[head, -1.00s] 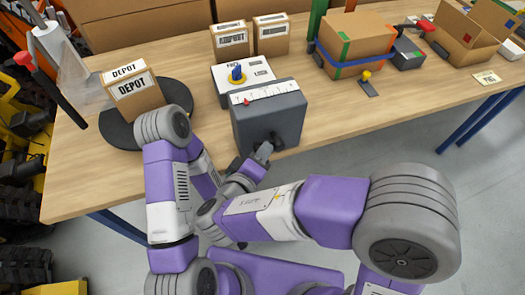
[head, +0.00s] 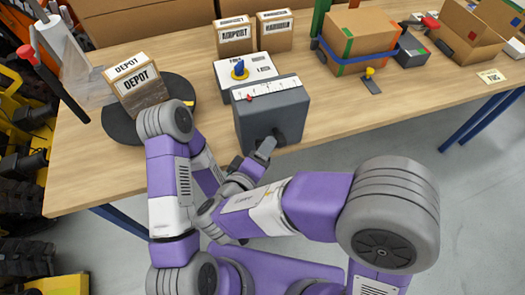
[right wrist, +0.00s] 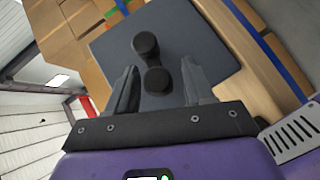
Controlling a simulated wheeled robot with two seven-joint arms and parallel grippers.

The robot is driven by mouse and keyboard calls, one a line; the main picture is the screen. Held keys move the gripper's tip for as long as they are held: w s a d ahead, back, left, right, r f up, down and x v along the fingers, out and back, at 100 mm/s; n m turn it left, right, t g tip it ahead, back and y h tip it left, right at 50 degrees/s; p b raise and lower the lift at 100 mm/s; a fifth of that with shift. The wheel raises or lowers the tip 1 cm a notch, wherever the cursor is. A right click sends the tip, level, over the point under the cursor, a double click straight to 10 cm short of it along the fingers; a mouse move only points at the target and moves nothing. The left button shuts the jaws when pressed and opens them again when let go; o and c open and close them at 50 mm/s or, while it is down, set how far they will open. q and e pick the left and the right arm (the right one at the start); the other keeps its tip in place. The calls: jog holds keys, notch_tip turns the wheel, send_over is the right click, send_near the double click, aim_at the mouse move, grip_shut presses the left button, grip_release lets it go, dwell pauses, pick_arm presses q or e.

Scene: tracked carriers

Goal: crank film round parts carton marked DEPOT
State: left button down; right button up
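The brown carton marked DEPOT (head: 138,84) stands upright on a dark round turntable (head: 120,128) at the left. Clear film (head: 88,88) runs from a white upright roll (head: 56,48) to the carton, and a greyish film layer shows around its lower part. The grey crank box (head: 285,112) stands at the table's front edge, with a scale and red pointer on top. My right gripper (head: 267,147) is at its front. In the right wrist view, its fingers (right wrist: 159,85) are apart on both sides of the black crank knob (right wrist: 146,44), with gaps showing. My left gripper is not visible.
A white panel with a blue knob on yellow (head: 240,69) is behind the crank box. Two labelled cartons (head: 235,36) stand farther back. A blue-banded carton (head: 352,44) and open cartons (head: 465,32) are at the right. Bare tabletop (head: 330,110) lies right of the crank box.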

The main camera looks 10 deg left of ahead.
jog(key=p+v, duration=0.1)
jog(key=v, duration=0.6)
jog(key=shift+s, duration=0.3)
jog(key=shift+r, duration=0.1)
